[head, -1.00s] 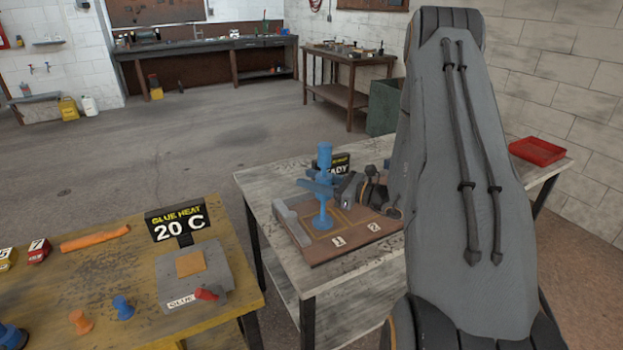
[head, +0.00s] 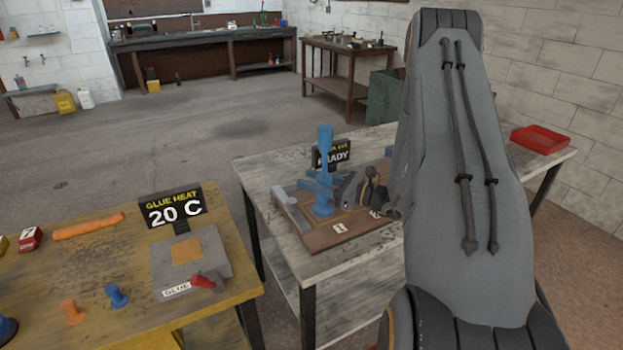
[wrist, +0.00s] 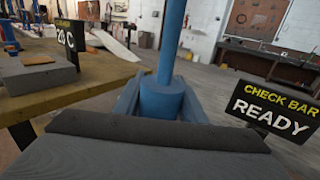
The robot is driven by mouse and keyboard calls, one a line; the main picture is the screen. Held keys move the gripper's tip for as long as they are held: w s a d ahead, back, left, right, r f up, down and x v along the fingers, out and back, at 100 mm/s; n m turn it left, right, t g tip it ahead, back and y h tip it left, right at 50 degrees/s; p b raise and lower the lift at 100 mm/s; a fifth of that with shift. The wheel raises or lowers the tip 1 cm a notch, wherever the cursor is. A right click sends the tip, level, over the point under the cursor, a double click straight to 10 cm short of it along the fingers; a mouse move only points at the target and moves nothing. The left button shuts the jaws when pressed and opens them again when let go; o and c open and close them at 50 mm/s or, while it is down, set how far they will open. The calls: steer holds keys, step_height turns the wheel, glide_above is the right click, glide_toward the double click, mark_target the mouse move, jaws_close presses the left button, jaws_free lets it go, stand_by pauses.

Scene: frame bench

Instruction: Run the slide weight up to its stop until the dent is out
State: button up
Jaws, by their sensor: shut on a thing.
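The blue slide tool (head: 326,138) stands upright on the brown board (head: 312,240), its rod rising above my gripper. In the wrist view a thick blue cylinder, which looks like the slide weight (wrist: 162,98), sits around the rod. My gripper (head: 318,185) is shut on it, with one blue finger on each side. The check bar sign (wrist: 268,108) reads READY and also shows behind the tool in the head view (head: 332,154). The dent is not visible, and the tool's foot is mostly hidden.
The yellow bench (head: 100,270) at left holds the glue heater (head: 190,262), its sign (head: 175,208) reading 20 C. Small blue and orange tabs stand there. A red tray (head: 540,139) lies at right. My arm hides much of the pale table (head: 270,170).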

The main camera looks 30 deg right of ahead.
steer(key=shift+f+b, duration=0.45)
steer(key=shift+f, duration=0.35)
steer(key=o, duration=1.5)
steer(key=shift+r, duration=0.15)
steer(key=shift+c, duration=0.2)
